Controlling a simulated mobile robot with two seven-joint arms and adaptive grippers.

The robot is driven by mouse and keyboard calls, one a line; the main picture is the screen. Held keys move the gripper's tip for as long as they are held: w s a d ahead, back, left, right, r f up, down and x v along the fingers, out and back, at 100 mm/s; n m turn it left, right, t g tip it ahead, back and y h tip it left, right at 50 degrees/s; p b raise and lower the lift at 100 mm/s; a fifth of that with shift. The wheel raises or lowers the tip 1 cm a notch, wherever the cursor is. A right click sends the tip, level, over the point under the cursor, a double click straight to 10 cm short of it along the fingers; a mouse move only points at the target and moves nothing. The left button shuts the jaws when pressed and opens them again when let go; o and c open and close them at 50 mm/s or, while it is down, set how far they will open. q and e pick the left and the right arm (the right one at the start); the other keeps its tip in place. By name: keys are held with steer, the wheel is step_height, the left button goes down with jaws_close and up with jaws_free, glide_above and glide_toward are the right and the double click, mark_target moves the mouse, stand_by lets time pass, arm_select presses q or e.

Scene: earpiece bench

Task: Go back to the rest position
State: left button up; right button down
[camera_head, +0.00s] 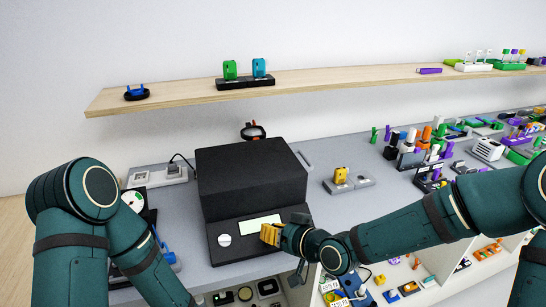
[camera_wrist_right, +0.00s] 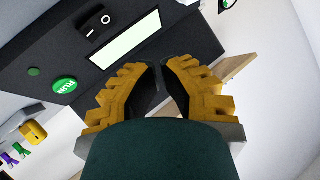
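My right gripper (camera_head: 271,234), with yellow ribbed fingers, is over the front of a black box-shaped machine (camera_head: 252,175), by its pale display. In the right wrist view the fingertips (camera_wrist_right: 160,68) are nearly together, with only a thin gap and nothing seen between them. The machine also shows there (camera_wrist_right: 75,55), with its display, a green RUN button (camera_wrist_right: 65,85) and a black switch. My left arm comes in at the left and bends down past the lower edge; its gripper is out of the picture.
A yellow item (camera_head: 341,174) stands on a grey block right of the machine. Many small coloured parts and racks crowd the bench's right side. A wooden shelf (camera_head: 180,96) runs along the wall above, with green and blue items (camera_head: 230,70). Bins sit below the bench front.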

steer(key=s+d+f+m+g+h, duration=0.2)
steer(key=s+d+f, duration=0.3)
steer(key=s+f, duration=0.3)
steer(key=s+d+f+m+g+h, duration=0.3)
steer(key=s+f, duration=0.6)
steer(key=f, duration=0.8)
steer(key=d+g+h, duration=0.1)
steer(key=d+g, duration=0.1)
steer(key=d, duration=0.1)
